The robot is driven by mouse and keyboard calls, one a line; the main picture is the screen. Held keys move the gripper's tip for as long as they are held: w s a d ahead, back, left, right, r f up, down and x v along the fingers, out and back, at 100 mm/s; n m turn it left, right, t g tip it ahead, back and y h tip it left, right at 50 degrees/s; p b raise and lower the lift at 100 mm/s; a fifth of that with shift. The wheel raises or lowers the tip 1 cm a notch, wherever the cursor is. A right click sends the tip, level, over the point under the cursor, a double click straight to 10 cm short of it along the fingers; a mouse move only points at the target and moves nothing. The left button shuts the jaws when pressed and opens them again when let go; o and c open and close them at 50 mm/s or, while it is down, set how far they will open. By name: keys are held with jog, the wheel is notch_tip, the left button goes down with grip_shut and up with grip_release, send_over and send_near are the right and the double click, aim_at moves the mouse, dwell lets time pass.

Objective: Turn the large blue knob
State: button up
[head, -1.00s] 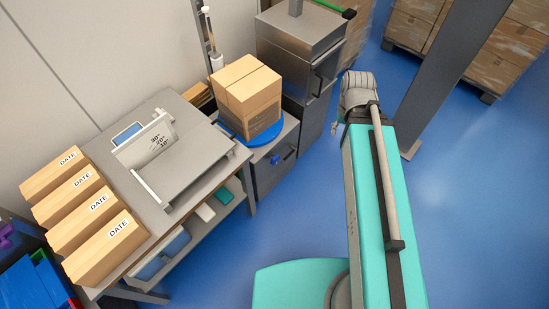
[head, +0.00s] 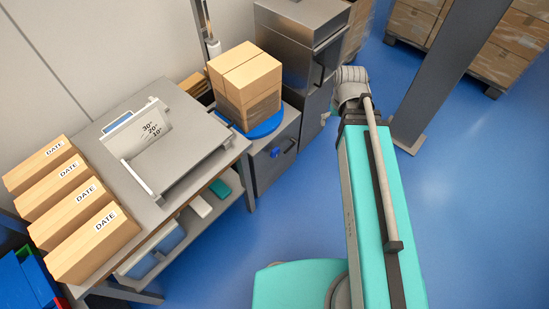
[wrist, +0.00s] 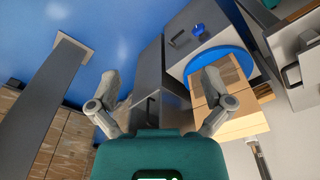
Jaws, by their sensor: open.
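A blue knob (head: 275,153) sits on the front of a low grey cabinet (head: 270,172), beside a dark handle. In the wrist view the knob (wrist: 197,29) shows small near the top, past the fingers. My gripper (wrist: 160,84) is open and empty, its two grey fingers spread wide and apart from the knob. In the head view my teal arm reaches forward to the right of the cabinet, and its gripper is mostly hidden behind the arm's end.
A cardboard box (head: 245,82) stands on a blue round disc (head: 262,128) on the cabinet. A tall grey cabinet (head: 285,50) stands behind. A workbench (head: 110,125) with several DATE boxes is at left. A dark post (head: 440,80) stands right of my arm. Blue floor in front is clear.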

jog(key=w+a+f+n+t+b, duration=0.15)
jog(key=w+a+f+b, duration=0.3)
jog(key=f+b, duration=0.65)
jog(key=w+a+f+n+t+b, duration=0.1)
jog(key=w+a+f+n+b, duration=0.3)
jog(key=f+b, duration=0.65)
jog(key=n+t+y+b, duration=0.2)
jog(key=n+b, duration=0.2)
jog(key=b, duration=1.6)
send_near(276, 152)
jog(key=shift+s+r, duration=0.25)
jog(key=shift+r, duration=0.6)
jog(key=shift+p, duration=0.3)
jog(key=shift+f, duration=0.15)
jog(key=b+x, duration=1.2)
jog(key=x, duration=0.1)
jog(key=shift+w+d+f, duration=0.1)
jog(key=shift+f, duration=0.2)
